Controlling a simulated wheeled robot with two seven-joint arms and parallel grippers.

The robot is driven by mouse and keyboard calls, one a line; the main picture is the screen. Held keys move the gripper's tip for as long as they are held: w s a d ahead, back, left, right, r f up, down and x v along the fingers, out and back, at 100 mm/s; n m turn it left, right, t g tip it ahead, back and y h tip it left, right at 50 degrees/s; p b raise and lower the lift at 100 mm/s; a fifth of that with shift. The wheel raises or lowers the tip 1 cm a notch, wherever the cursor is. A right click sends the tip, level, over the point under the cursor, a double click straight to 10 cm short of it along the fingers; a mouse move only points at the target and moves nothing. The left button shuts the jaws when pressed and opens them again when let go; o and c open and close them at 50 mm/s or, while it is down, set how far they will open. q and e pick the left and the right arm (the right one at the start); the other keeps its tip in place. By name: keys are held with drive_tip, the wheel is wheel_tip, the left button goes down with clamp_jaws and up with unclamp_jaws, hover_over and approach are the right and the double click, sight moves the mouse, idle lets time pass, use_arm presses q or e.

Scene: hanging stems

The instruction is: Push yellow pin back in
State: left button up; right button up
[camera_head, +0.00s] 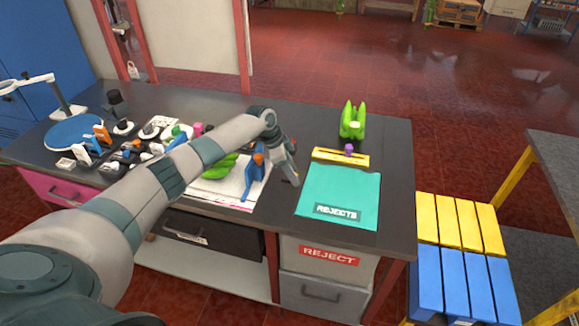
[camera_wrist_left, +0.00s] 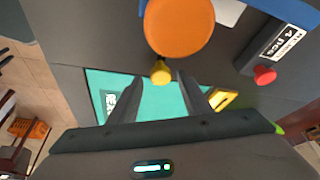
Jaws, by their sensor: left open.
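The yellow pin (camera_wrist_left: 161,73) shows in the left wrist view as a small rounded knob just below a large orange disc-like knob (camera_wrist_left: 178,25). It lies between the fingertips of my left gripper (camera_wrist_left: 160,83), which is open with a gap on both sides. I cannot tell how far the pin sticks out. In the head view my left gripper (camera_head: 292,174) points down, just right of a blue upright fixture (camera_head: 250,183) with an orange knob on top; the yellow pin cannot be made out there. My right gripper is not in view.
In the head view, a teal REJECTS mat (camera_head: 350,190), a yellow holder (camera_head: 328,155) and a green object (camera_head: 352,122) lie to the right. Many small parts crowd the left.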

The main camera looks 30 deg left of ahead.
use_arm(q)
drive_tip(key=shift+a+r, duration=0.1)
drive_tip(key=shift+s+a+r, duration=0.15)
drive_tip(key=shift+a+r, duration=0.1)
drive_tip(key=shift+r, duration=0.3)
drive_tip(key=b+v, duration=0.5)
drive_tip(key=v, duration=1.1)
drive_tip(key=shift+d, duration=0.3)
